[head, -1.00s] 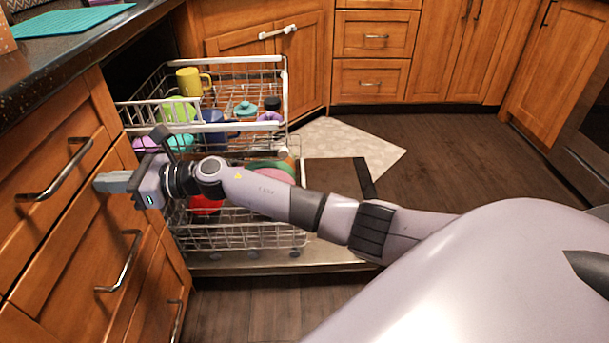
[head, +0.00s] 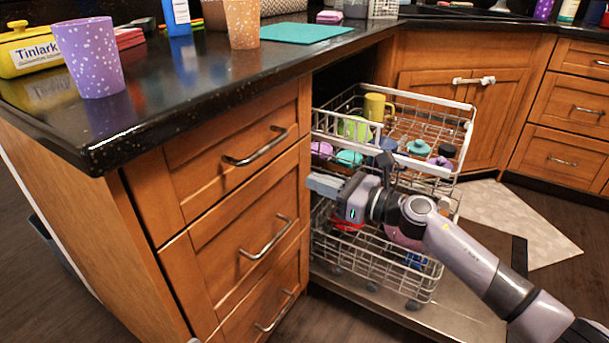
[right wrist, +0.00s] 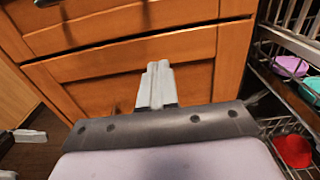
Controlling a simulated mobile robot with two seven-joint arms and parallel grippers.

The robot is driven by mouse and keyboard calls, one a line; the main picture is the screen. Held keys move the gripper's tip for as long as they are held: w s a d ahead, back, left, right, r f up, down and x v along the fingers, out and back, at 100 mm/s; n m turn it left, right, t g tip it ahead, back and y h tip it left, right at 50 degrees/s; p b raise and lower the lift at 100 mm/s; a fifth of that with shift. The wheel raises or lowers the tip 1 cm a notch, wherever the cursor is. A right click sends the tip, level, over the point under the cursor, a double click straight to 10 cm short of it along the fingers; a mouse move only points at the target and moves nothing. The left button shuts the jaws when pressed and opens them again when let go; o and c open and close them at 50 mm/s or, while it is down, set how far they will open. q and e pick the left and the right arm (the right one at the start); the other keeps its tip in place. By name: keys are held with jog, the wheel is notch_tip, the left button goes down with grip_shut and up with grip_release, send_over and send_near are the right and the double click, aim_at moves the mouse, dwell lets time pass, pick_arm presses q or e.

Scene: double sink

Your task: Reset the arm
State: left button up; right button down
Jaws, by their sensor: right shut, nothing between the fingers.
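My right arm comes in from the lower right in the head view. Its gripper (head: 322,186) is shut and empty, and points left at the edge of the wooden drawer cabinet (head: 215,250), in front of the pulled-out dishwasher racks. In the right wrist view the shut fingers (right wrist: 157,85) point at a wooden drawer front (right wrist: 130,75). I cannot tell whether the fingertips touch the wood.
The dishwasher's upper rack (head: 463,125) holds a yellow mug (head: 376,107) and several dishes. The open dishwasher door (head: 430,312) lies low. A speckled purple cup (head: 90,58) and a teal mat (head: 305,33) are on the dark countertop (head: 190,85). Drawer handles (head: 257,147) stick out.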

jog(key=s+d+f+n+h+p, duration=0.15)
jog(key=s+f+n+h, duration=0.35)
jog(key=s+n, duration=0.9)
jog(key=s+d+f+n+h, duration=0.2)
jog(key=s+f+n+h, duration=0.35)
jog(key=s+n, duration=0.8)
pick_arm(q)
jog(key=s+a+r+y+p, duration=0.1)
jog(key=a+r+p, duration=0.2)
jog(key=p, duration=0.6)
jog(key=s+a+r+g+y+p, duration=0.1)
jog(key=s+a+r+p, duration=0.1)
jog(key=r+p, duration=0.5)
jog(key=s+a+r+y+p, duration=0.1)
jog(key=a+r+p, duration=0.3)
jog(key=p, duration=0.7)
jog(key=shift+s+a+r+y+p, duration=0.15)
jog(key=shift+s+r+y+p, duration=0.15)
jog(key=shift+r+y+p, duration=0.15)
pick_arm(e)
jog(key=s+d+r+h, duration=0.1)
jog(key=s+d+r, duration=0.2)
jog(key=d+r, duration=0.5)
notch_tip(320, 180, up, 5)
jog(key=shift+s+d+f+h, duration=0.2)
jog(key=shift+s+h, duration=0.1)
jog(key=shift+h, duration=0.05)
